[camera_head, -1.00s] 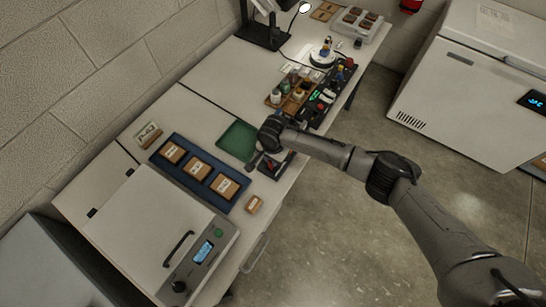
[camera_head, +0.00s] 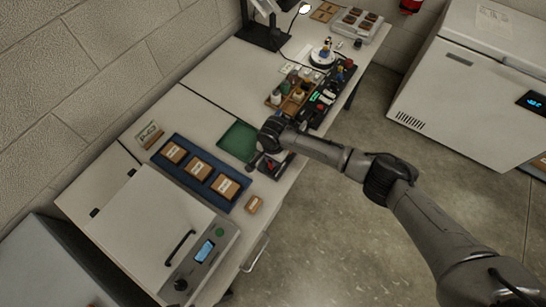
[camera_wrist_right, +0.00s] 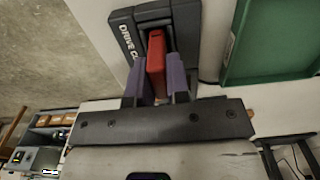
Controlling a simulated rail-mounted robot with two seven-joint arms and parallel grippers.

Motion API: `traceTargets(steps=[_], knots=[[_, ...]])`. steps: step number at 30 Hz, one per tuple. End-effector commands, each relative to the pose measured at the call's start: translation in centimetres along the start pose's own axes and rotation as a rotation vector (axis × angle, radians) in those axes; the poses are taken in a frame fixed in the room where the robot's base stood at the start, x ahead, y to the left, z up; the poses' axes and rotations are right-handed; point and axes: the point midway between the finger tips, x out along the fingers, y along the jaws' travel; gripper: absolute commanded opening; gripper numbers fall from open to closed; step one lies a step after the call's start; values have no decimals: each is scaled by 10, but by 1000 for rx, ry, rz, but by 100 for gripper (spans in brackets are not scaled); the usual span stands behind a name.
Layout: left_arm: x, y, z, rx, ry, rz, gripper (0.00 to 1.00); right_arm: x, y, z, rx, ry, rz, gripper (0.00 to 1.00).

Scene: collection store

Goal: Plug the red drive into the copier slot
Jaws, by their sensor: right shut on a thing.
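The red drive (camera_wrist_right: 156,56) is upright between the two purple-grey fingers of my right gripper (camera_wrist_right: 158,88), which is shut on it. Its far end reaches the recess of the dark drive copier (camera_wrist_right: 123,36), marked "DRIVE C…", in the right wrist view. I cannot tell how deep it sits in the slot. In the head view, my right gripper (camera_head: 259,160) is over the dark copier (camera_head: 281,167) near the table's front edge, and my arm partly hides both. My left gripper is not in view.
A green tray (camera_head: 238,141) lies close beside the copier; it also shows in the right wrist view (camera_wrist_right: 275,45). A blue tray (camera_head: 199,177) with labelled boxes is to the left. A wooden organiser (camera_head: 290,98) with bottles stands behind. A small loose box (camera_head: 254,205) lies in front.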

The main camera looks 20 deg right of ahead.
Motion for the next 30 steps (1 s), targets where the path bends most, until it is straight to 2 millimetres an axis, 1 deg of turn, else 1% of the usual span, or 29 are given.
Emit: traceTargets(steps=[14,30], knots=[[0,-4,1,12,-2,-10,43,1,0,0,-1,0,0,0],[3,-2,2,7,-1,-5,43,11,0,0,-1,-1,1,0]])
